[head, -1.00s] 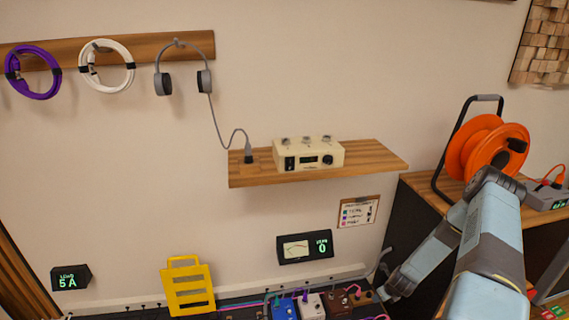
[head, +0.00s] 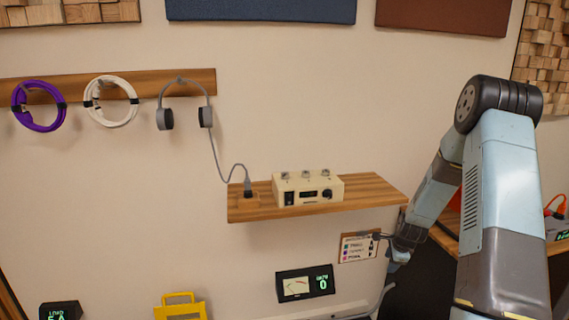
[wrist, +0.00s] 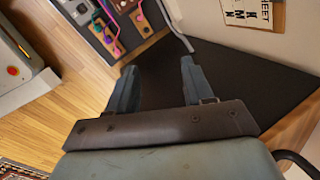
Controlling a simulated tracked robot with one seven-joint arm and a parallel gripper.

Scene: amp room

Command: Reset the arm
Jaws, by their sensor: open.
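My gripper (wrist: 158,85) is open and empty in the wrist view, its two fingers apart. Below it are a dark panel side and a wooden floor. In the head view my arm stands at the right, its elbow high, and the gripper end (head: 393,258) is beside the small clipboard sheet (head: 358,247) on the wall. The fingers are too small there to make out.
A wooden shelf (head: 370,190) holds a cream box (head: 308,189). Headphones (head: 206,117) and purple (head: 38,126) and white (head: 110,121) cable coils hang from a rail. A meter (head: 305,284) reads 0. Pedals (wrist: 100,30) show in the wrist view.

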